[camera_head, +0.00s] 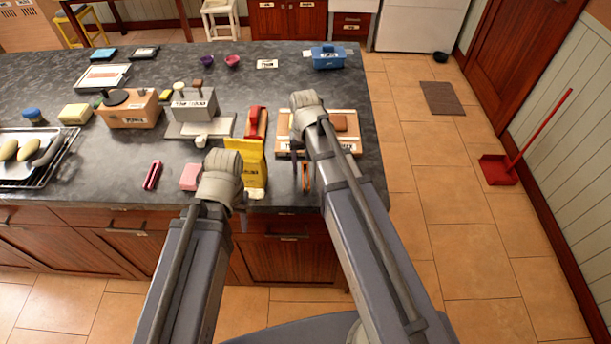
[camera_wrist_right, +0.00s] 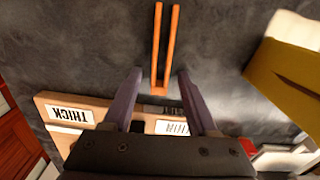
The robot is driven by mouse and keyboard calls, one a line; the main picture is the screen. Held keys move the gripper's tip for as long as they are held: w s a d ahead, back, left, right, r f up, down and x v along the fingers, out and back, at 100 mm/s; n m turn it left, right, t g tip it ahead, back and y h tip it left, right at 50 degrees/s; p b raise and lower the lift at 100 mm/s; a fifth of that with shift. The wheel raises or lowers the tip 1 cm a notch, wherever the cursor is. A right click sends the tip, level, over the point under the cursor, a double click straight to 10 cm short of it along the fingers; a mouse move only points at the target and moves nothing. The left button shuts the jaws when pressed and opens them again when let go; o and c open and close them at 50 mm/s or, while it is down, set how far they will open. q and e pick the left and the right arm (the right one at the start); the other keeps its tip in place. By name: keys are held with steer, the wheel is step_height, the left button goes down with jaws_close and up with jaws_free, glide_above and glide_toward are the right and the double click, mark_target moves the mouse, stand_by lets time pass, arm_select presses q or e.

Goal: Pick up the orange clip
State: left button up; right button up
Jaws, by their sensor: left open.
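The orange clip (camera_wrist_right: 155,62) is a thin two-pronged piece lying on the dark counter in the right wrist view. Its joined end sits between the two fingertips of my right gripper (camera_wrist_right: 158,72), and its prongs extend past them. The gripper is open, with a gap on both sides of the clip. In the head view the clip (camera_head: 307,178) shows at the counter's front edge, just below the right gripper, partly hidden by my arm. My left gripper (camera_head: 240,200) is open near the counter's front edge, mostly hidden by its own wrist.
A yellow bag (camera_head: 250,160) stands between my two arms. A wooden board (camera_head: 347,117) with labels lies behind the clip. A pink block (camera_head: 190,177) and a pink-red clip-like item (camera_head: 152,176) lie left of my left gripper. A grey stand (camera_head: 193,107) is further back.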

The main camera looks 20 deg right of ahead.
jaws_close()
stand_by(0.6)
step_height(320, 180, up, 10)
steer(key=p, duration=1)
step_height(320, 180, down, 6)
steer(key=b, duration=0.5)
steer(key=shift+r+b, duration=0.2)
steer(key=shift+b, duration=0.1)
steer(key=shift+r, duration=0.1)
